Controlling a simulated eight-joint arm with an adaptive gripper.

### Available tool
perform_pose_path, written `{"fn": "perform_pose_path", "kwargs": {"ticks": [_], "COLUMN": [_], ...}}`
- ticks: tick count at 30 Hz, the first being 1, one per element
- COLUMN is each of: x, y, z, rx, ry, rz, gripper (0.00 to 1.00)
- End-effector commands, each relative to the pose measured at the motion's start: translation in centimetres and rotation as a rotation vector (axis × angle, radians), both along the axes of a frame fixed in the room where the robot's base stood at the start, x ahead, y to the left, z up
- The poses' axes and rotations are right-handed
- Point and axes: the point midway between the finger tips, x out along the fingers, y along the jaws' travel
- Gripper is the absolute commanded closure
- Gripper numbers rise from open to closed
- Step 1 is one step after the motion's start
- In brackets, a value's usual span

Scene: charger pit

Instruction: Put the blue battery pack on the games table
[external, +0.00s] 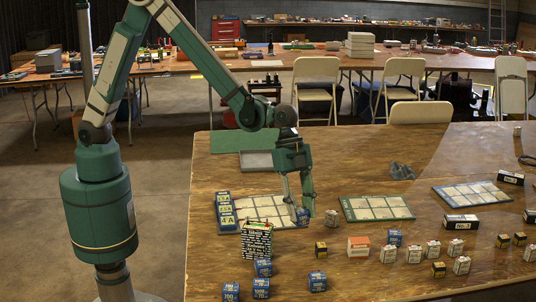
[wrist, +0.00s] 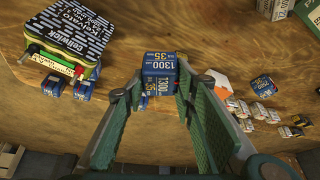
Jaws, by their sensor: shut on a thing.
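A blue battery pack (wrist: 158,68) with white "1300" lettering sits between the fingertips of my gripper (wrist: 156,82) in the wrist view. My gripper (external: 303,212) is shut on it. In the external view the held pack (external: 302,215) is at the right end of the left grid board, low over the wooden table (external: 335,160). I cannot tell whether it touches the board.
A dark lettered box (external: 257,240) stands left of my gripper; it also shows in the wrist view (wrist: 70,40). Two more grid boards (external: 376,208) (external: 472,194) lie to the right. An orange-and-white box (external: 358,246) and several small batteries occupy the front right. Bare wood shows behind the boards.

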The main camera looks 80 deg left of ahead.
Motion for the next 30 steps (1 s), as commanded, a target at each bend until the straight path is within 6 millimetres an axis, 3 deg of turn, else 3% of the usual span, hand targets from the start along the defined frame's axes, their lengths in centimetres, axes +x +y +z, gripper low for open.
{"fn": "perform_pose_path", "kwargs": {"ticks": [3,18,24,30], "x": [-0.7,-4.6,-6.2,-7.0], "y": [-3.4,-16.2,-19.9,-21.6], "z": [0.1,0.4,0.5,0.5], "rx": [0.000,0.000,0.000,-0.001], "ry": [0.001,0.000,0.000,0.000], "rz": [0.002,0.035,0.043,0.050], "gripper": [0.88,0.88,0.88,0.88]}}
